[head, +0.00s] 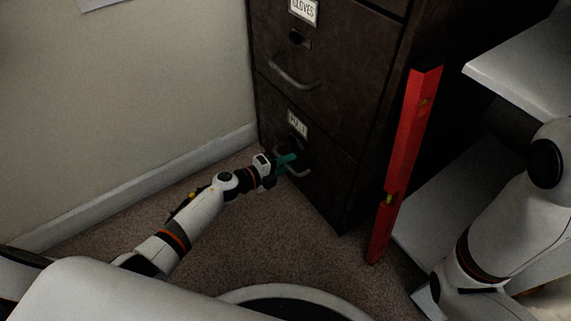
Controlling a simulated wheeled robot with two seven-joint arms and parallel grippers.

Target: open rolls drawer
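A dark filing cabinet (326,108) stands at the back, its lowest visible drawer (322,165) carrying a small label (298,123) that is hard to read. This drawer looks closed, flush with the cabinet front. Its curved grey handle (300,174) is partly hidden by my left gripper. My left gripper (289,161), with teal fingers, is at the handle's left part; I cannot tell whether the fingers are closed around it. My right arm (505,225) comes in at the right, and its gripper is out of view.
The drawer above, labelled GLOVES (303,10), is closed. A red spirit level (405,165) leans upright by the cabinet's right side. White shelving (525,70) is at the right. A wall (150,90) is at the left. Brown carpet (270,245) before the cabinet is clear.

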